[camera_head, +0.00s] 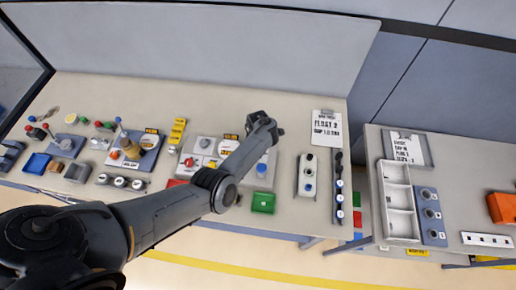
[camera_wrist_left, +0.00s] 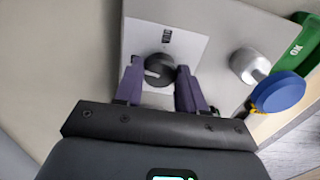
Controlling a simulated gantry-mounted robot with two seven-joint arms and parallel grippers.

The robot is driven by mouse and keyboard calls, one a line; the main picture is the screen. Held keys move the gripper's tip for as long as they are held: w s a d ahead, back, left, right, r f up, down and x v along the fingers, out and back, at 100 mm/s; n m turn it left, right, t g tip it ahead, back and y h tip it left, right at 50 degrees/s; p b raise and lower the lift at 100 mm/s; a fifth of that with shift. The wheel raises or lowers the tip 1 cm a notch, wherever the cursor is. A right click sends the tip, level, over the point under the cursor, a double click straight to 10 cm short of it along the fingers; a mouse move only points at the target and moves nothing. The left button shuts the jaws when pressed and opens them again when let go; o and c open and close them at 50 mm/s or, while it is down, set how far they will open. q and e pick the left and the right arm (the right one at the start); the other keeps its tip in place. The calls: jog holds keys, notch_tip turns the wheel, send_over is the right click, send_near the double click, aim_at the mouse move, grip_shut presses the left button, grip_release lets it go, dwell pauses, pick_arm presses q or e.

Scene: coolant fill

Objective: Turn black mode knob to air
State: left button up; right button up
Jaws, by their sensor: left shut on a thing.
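The black mode knob (camera_wrist_left: 158,70) sits on a white plate marked "VAC" (camera_wrist_left: 167,38) in the left wrist view. A pale pointer line on the knob is too small to read exactly. My left gripper (camera_wrist_left: 158,77) has its two purple fingers on either side of the knob, shut on it. In the head view my left gripper (camera_head: 262,128) is over the back of the grey panel at the table's middle, and its wrist hides the knob. Any "air" marking is hidden or out of view. My right gripper is not in view.
Beside the knob are a silver knob (camera_wrist_left: 247,65), a blue round button (camera_wrist_left: 278,92) and a green tray marked OK (camera_wrist_left: 296,45).

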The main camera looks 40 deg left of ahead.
pick_arm(q)
jog(key=shift+n, duration=0.8)
jog(key=o, duration=1.1)
jog(key=shift+c, duration=0.2)
jog(key=shift+r, duration=0.15)
jog(key=shift+r, duration=0.3)
notch_tip(320, 180, up, 10)
jog(key=p, duration=0.3)
